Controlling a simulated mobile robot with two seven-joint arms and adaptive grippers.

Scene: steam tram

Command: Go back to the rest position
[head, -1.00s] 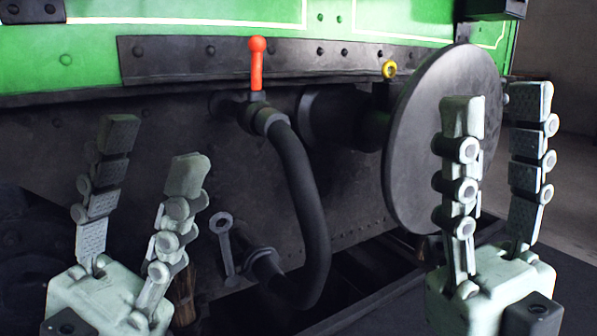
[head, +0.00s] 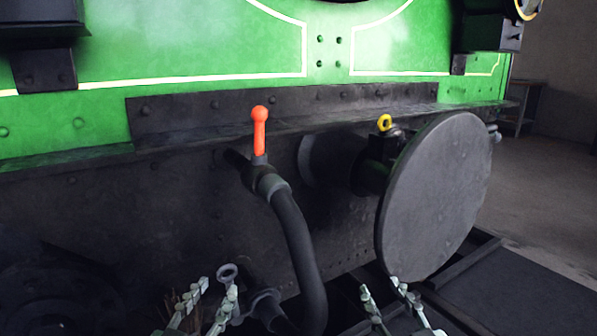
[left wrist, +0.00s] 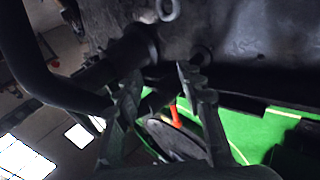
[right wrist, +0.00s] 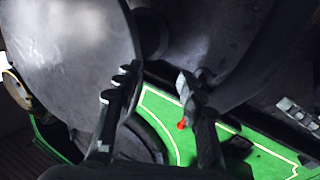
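My left gripper (head: 215,288) is low in the head view, left of the black hose (head: 297,240). Its fingers stand apart with nothing between them, and they also show apart in the left wrist view (left wrist: 158,80). My right gripper (head: 382,290) is at the bottom of the head view, below the round buffer disc (head: 437,200). Its fingers are apart and empty, as the right wrist view also shows (right wrist: 155,85). Both palms are cut off or hidden at the lower edge of the head view.
A red-handled valve (head: 259,130) stands upright above the hose on the tram's dark front beam (head: 180,200). The green tram body (head: 190,50) fills the back. Open floor (head: 550,180) lies at the right.

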